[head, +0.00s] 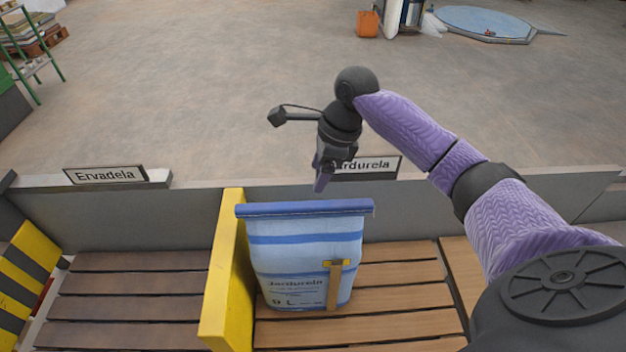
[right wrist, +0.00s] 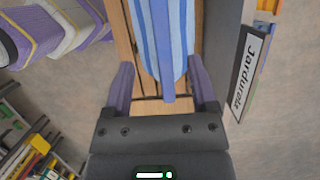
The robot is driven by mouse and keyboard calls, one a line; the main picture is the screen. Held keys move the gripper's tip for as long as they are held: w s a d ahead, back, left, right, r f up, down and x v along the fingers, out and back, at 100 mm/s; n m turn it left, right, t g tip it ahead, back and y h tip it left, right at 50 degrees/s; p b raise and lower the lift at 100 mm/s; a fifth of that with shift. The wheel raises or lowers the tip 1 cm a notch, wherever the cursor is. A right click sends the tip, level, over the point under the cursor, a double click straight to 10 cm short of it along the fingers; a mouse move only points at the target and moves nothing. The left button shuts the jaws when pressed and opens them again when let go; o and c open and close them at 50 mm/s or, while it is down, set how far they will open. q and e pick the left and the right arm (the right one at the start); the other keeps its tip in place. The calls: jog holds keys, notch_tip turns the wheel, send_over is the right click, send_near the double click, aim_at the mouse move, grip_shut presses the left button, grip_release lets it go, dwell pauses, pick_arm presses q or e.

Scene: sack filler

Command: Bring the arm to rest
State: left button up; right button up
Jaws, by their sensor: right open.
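My right arm comes in from the right, and its open right gripper (head: 321,182) points down just above and behind the top edge of the sack. The sack (head: 305,250) is white and light blue with a dark blue top band and reads "Jardurela". It stands upright on the wooden slats. In the right wrist view the two purple fingers (right wrist: 162,82) are spread apart. The striped sack (right wrist: 165,45) shows between and beyond them, and no grip on it is seen. My left gripper is not in view.
A yellow divider (head: 222,275) stands left of the sack. The slatted bay (head: 135,290) left of it, by the "Ervadela" sign (head: 105,175), is empty. A "Jardurela" sign (head: 372,168) sits on the grey ledge behind the sack, partly covered by my gripper. Open floor lies beyond.

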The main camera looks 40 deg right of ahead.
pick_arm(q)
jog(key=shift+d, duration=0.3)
